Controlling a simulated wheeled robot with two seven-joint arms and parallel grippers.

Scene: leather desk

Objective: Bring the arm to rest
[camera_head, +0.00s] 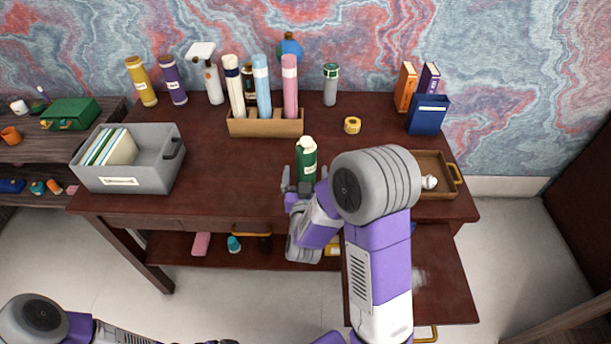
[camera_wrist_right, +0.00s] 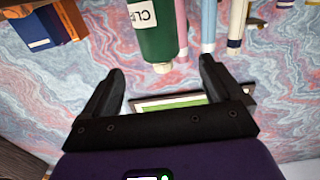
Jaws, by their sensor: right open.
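My right arm reaches over the desk (camera_head: 222,160) from the lower right. My right gripper (camera_head: 301,186) is near the desk's front edge, just in front of a green bottle (camera_head: 306,165) with a white cap. In the right wrist view, which looks upside down, the gripper (camera_wrist_right: 158,68) has its two dark fingers wide apart with nothing held between them. The green bottle (camera_wrist_right: 152,40) shows ahead of the fingers there, standing apart from them. My left arm shows only in part at the lower left, and its gripper is out of view.
A wooden holder (camera_head: 265,127) carries several tall tubes at the back. A grey bin (camera_head: 160,175) with files stands at the left. A wooden tray (camera_head: 430,190) lies at the right, partly behind my arm. A yellow tape roll (camera_head: 352,125) sits mid-desk. An open drawer (camera_head: 440,285) juts out below.

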